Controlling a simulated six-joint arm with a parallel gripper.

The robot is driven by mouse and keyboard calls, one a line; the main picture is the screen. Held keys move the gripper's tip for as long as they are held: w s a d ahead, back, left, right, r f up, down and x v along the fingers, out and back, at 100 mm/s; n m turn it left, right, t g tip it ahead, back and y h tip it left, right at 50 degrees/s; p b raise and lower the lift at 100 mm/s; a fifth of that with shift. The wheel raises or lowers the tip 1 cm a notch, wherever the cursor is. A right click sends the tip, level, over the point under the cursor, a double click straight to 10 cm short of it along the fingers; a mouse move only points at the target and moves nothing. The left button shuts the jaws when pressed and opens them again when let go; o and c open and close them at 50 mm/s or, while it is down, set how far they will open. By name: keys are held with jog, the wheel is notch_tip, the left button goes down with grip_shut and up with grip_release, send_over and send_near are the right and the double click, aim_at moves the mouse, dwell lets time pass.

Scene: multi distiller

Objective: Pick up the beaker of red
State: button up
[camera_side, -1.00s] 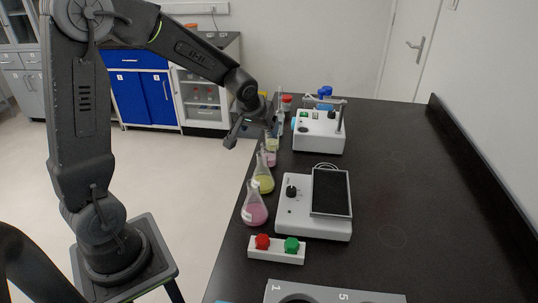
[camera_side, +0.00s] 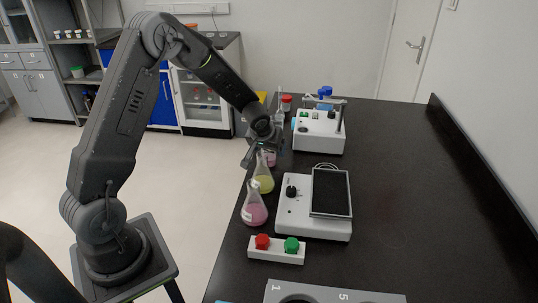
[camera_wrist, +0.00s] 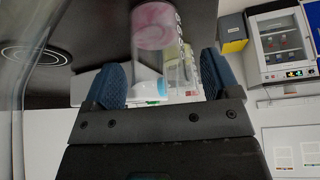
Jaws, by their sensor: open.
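A clear glass vessel with pink-red liquid (camera_side: 271,159) stands on the dark bench near its left edge, partly hidden behind my gripper (camera_side: 252,154). In the wrist view, the same kind of vessel with pink liquid (camera_wrist: 153,27) appears ahead, its clear glass reaching down between my two blue fingers. My gripper (camera_wrist: 163,80) is open, with a finger on each side and a visible space around the glass. Contact with the glass cannot be made out.
A conical flask of yellow liquid (camera_side: 263,181) and one of pink liquid (camera_side: 255,211) stand in front along the bench edge. A hotplate device (camera_side: 297,215), a button box (camera_side: 276,250) and a white apparatus (camera_side: 318,137) are to the right. The bench's right side is clear.

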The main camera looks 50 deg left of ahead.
jog(key=shift+x, duration=1.15)
jog(key=c, duration=1)
